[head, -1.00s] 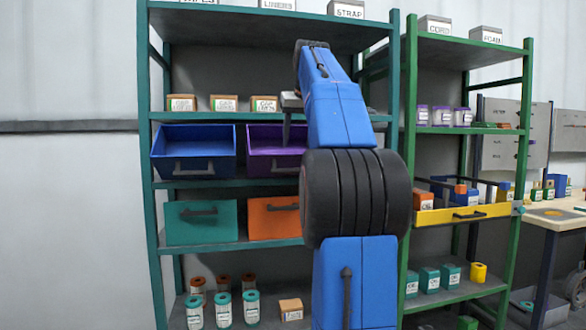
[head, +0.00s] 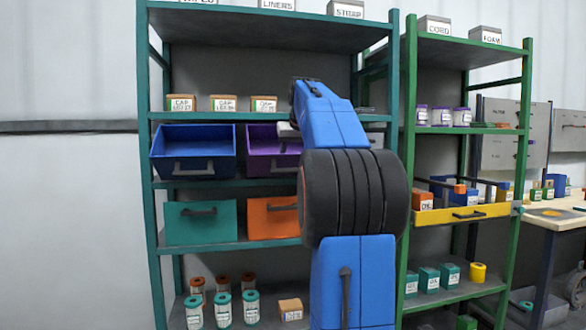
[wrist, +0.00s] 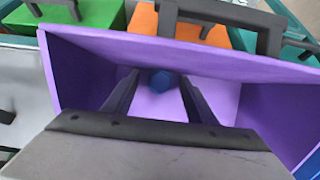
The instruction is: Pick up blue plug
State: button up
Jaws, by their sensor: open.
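The blue plug (wrist: 161,80) is a small dark blue piece inside the purple bin (wrist: 270,115), seen in the wrist view. It lies toward the bin's front wall, between and beyond my fingers. My gripper (wrist: 158,78) is open and reaches into the bin, its two dark fingers on either side of the plug in the picture. I cannot tell how far the fingertips are from it. In the head view the purple bin (head: 272,160) stands on the shelf, partly behind my arm. The plug is hidden there.
A blue bin (head: 193,152) stands left of the purple one. Teal (head: 200,222) and orange (head: 272,218) drawers sit on the shelf below. Small cap boxes (head: 223,103) stand on the shelf above. A green rack (head: 411,150) with a yellow-fronted tray (head: 462,214) is at the right.

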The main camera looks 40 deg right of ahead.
jog(key=shift+c, duration=0.7)
jog(key=c, duration=1)
